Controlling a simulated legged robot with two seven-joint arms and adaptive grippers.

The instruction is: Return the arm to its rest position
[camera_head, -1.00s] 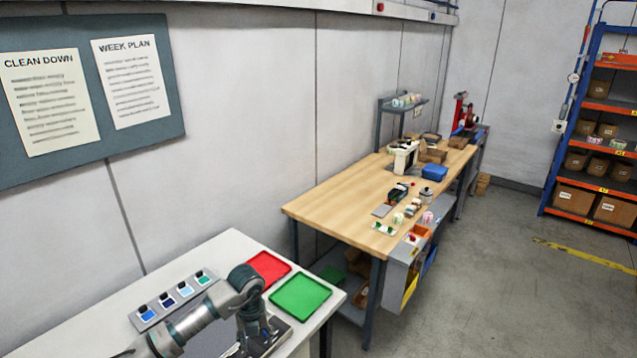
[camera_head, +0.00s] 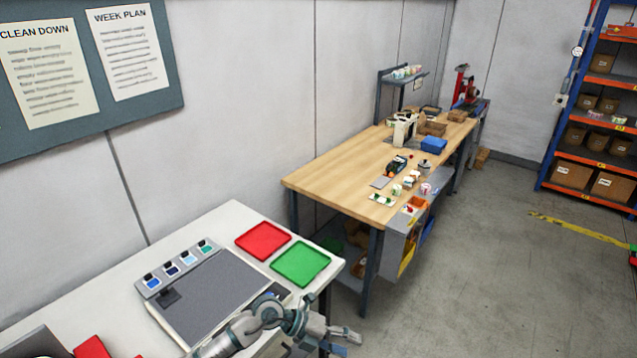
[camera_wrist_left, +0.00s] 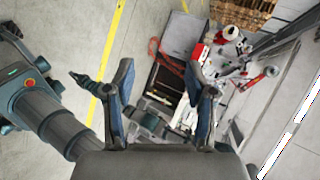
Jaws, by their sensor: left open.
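My left arm comes in at the bottom of the head view. Its gripper (camera_head: 343,342) is open and empty, with the fingers pointing right. It hangs beyond the front right edge of the white table (camera_head: 228,222), near the picture's bottom edge. In the left wrist view the two blue-grey fingers (camera_wrist_left: 167,85) are spread wide with nothing held between them. The floor and a cluttered area show past them.
On the white table are a red tray (camera_head: 263,241), a green tray (camera_head: 301,263), a dark grey panel (camera_head: 210,300) and a strip of coloured pieces (camera_head: 178,265). A wooden workbench (camera_head: 345,180) stands behind. Open floor (camera_head: 480,270) lies to the right.

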